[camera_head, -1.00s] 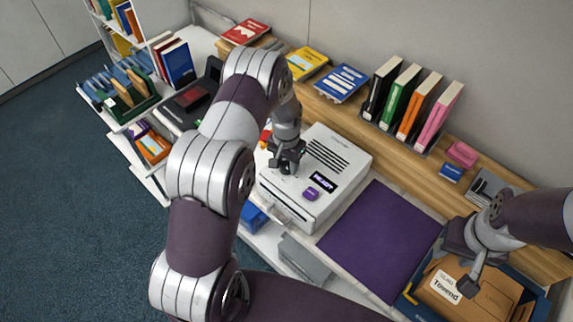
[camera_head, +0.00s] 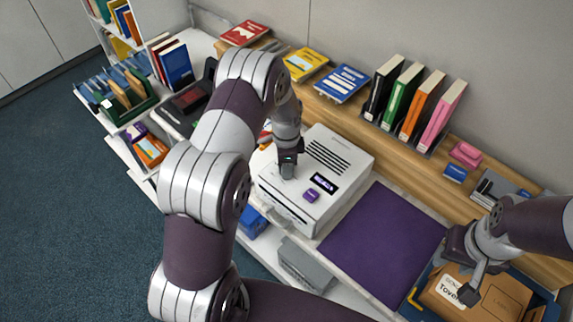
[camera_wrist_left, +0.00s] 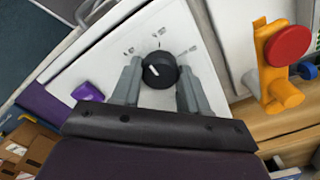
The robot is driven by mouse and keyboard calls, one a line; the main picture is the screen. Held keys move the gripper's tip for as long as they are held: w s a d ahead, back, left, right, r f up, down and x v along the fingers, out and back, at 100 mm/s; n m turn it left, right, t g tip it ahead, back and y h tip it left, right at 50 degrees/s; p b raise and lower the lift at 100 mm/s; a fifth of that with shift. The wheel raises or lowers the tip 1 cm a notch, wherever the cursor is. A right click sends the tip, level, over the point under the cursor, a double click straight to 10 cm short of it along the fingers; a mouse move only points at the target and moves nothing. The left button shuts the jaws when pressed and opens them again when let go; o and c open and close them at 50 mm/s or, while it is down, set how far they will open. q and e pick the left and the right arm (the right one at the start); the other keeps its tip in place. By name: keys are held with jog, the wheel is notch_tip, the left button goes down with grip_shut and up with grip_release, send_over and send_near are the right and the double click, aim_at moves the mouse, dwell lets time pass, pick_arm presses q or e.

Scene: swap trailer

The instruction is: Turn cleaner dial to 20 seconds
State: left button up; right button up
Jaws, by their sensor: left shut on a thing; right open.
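The cleaner (camera_head: 330,172) is a white box with a vented top, a small dark display (camera_head: 324,183) and a purple button (camera_head: 311,195). Its black dial (camera_wrist_left: 160,70) has a white pointer line and shows in the left wrist view, with small printed marks around its far side. My left gripper (camera_wrist_left: 158,88) has its fingers on either side of the dial and is shut on it. In the head view my left gripper (camera_head: 288,168) hides the dial.
A purple mat (camera_head: 383,235) lies right of the cleaner. Upright books (camera_head: 412,100) stand behind on the wooden shelf. A yellow and red object (camera_wrist_left: 280,65) stands close beside the cleaner in the left wrist view.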

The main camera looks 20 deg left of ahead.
pick_arm(q)
jog(key=m, duration=0.3)
jog(key=m+b, duration=0.1)
jog(key=m, duration=0.2)
jog(key=shift+w+r, duration=0.2)
jog(key=shift+m, duration=0.3)
jog(key=o, duration=1.1)
jog(key=shift+c, duration=0.2)
jog(key=shift+s+a, duration=0.1)
jog(key=shift+s, duration=0.05)
notch_tip(320, 180, up, 13)
jog(key=b, duration=0.2)
jog(key=shift+f+b, duration=0.2)
jog(key=shift+b, duration=0.15)
